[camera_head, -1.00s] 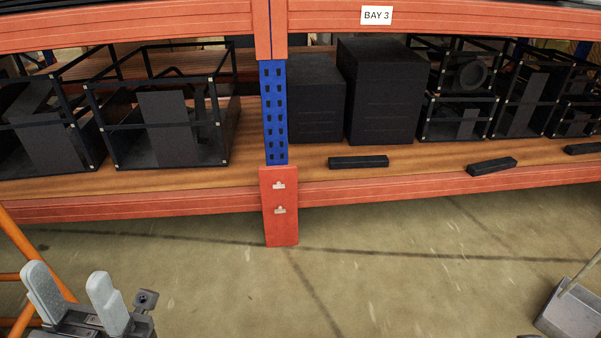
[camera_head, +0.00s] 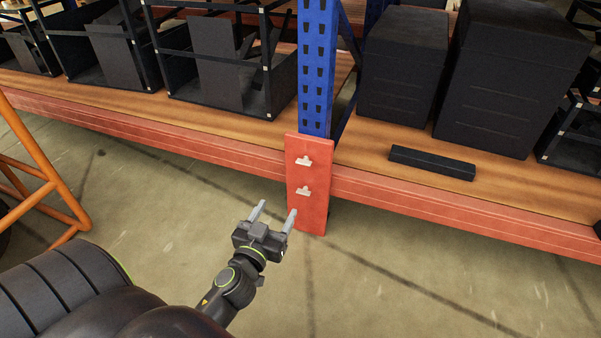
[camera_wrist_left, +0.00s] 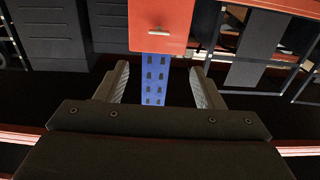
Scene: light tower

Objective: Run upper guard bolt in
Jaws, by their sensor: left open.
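The red guard plate (camera_head: 315,215) stands at the foot of the blue upright (camera_head: 317,70). It carries two pale bolts, the upper guard bolt (camera_head: 304,160) and a lower bolt (camera_head: 303,191). My left gripper (camera_head: 276,211) is open and empty, low and just left of the guard in the head view. In the left wrist view, which looks upside down, the guard (camera_wrist_left: 175,12) and one bolt (camera_wrist_left: 159,31), seemingly the upper one, lie beyond the open fingers (camera_wrist_left: 160,75). The bolt is apart from the fingers. My right gripper is out of view.
An orange shelf beam (camera_head: 430,208) runs to both sides of the guard. Black cage frames (camera_head: 225,65) and black boxes (camera_head: 405,70) stand on the wooden shelf, with a black bar (camera_head: 432,163) near its edge. An orange tubular frame (camera_head: 45,175) stands at left. The floor (camera_head: 420,295) is clear.

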